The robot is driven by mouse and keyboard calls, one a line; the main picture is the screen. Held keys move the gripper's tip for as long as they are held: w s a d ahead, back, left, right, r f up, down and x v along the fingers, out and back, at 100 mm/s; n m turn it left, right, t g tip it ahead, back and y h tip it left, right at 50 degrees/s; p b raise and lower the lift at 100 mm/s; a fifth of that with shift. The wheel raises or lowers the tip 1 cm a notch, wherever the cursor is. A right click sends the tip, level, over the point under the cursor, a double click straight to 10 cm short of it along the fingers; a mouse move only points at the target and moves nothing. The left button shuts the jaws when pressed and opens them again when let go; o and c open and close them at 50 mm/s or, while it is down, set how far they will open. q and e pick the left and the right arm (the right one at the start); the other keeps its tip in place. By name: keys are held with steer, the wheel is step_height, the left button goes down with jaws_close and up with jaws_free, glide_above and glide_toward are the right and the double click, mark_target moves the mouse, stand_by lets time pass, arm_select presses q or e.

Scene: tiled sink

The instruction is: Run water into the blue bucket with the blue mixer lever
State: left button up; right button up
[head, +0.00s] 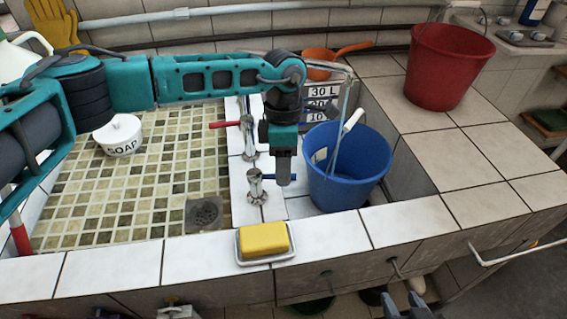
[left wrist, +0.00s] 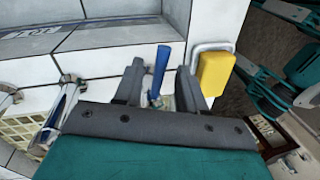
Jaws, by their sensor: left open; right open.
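The blue mixer lever (head: 280,177) sticks out to the right from a chrome tap body (head: 256,187) on the white tiled ledge. My left gripper (head: 284,182) points down at the lever's end. In the left wrist view the blue lever (left wrist: 161,68) stands between the open fingers of my left gripper (left wrist: 158,88); I cannot tell whether they touch it. The blue bucket (head: 352,178) stands upright right of the lever, under the spout. A thin pale line runs from the spout to the bucket; I cannot tell whether it is water. My right gripper (head: 408,306) is low at the bottom edge, open and apart from everything.
A red-levered tap (head: 225,124) stands behind. A yellow sponge (head: 263,238) lies on a dish at the front ledge. A soap pot (head: 118,135) is in the sink at left. A red bucket (head: 446,66) and orange pan (head: 318,60) stand behind.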

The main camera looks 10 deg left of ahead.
arm_select(q)
steer(key=shift+c, duration=0.3)
jaws_close()
stand_by(0.4)
